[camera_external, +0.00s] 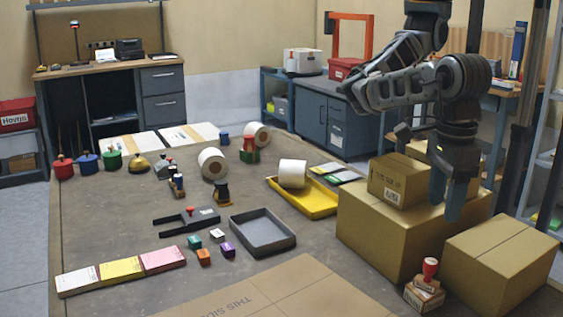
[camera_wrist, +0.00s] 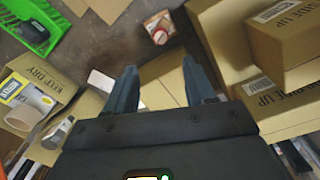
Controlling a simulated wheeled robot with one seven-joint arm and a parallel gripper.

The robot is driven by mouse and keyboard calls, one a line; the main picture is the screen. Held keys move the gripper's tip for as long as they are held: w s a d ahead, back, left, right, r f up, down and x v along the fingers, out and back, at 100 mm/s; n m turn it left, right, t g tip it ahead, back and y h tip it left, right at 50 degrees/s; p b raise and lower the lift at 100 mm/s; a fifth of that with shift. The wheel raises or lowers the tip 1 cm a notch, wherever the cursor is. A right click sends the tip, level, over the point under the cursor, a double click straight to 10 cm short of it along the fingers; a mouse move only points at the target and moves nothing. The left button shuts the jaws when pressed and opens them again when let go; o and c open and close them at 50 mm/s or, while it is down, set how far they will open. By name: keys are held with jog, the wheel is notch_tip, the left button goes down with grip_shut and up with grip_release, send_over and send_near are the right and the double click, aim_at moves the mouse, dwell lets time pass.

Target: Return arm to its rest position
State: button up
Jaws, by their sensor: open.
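My gripper (camera_external: 446,192) hangs at the right in the external view, fingers pointing down, in front of the stacked cardboard boxes. In the wrist view my gripper (camera_wrist: 160,90) shows two blue-grey fingers spread apart with nothing held between them. My arm is folded at the upper right of the external view. A cardboard box (camera_wrist: 165,78) lies beyond the fingertips in the wrist view. I cannot tell the exact gap between the fingers and the boxes.
A large cardboard box (camera_external: 385,235), a small box on it (camera_external: 391,183) and another box (camera_external: 502,252) stand close to my gripper. The table holds a grey tray (camera_external: 285,249), a yellow tray (camera_external: 322,207) and white rolls (camera_external: 212,163).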

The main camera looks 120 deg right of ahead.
jog(key=w+d+r+m+t+y+p, duration=0.15)
jog(key=w+d+m+t+y, duration=0.4)
jog(key=m+y, duration=0.55)
jog(key=s+d+r+m+t+h, duration=0.15)
jog(key=d+m+t, duration=0.25)
jog(key=d+t, duration=0.55)
jog(key=d+r+m+t+h, duration=0.2)
jog(key=d+r+m+t, duration=0.15)
jog(key=d, duration=1.05)
jog(key=s+d+f+m+h, duration=0.35)
jog(key=s+d+f, duration=0.3)
jog(key=s, duration=0.25)
jog(key=s+d+f+m+h, duration=0.2)
jog(key=s+d+f+m, duration=0.4)
jog(key=s, duration=0.3)
jog(key=s+d+f+m+g+h, duration=0.1)
jog(key=s+d+f, duration=0.1)
jog(key=s, duration=0.7)
jog(key=s+d+f+m+g+h+b, duration=0.1)
jog(key=s+d, duration=0.3)
jog(key=s, duration=0.6)
jog(key=shift+f+m+g, duration=0.6)
jog(key=shift+f+g, duration=0.15)
jog(key=shift+f, duration=0.1)
jog(key=shift+s, duration=0.1)
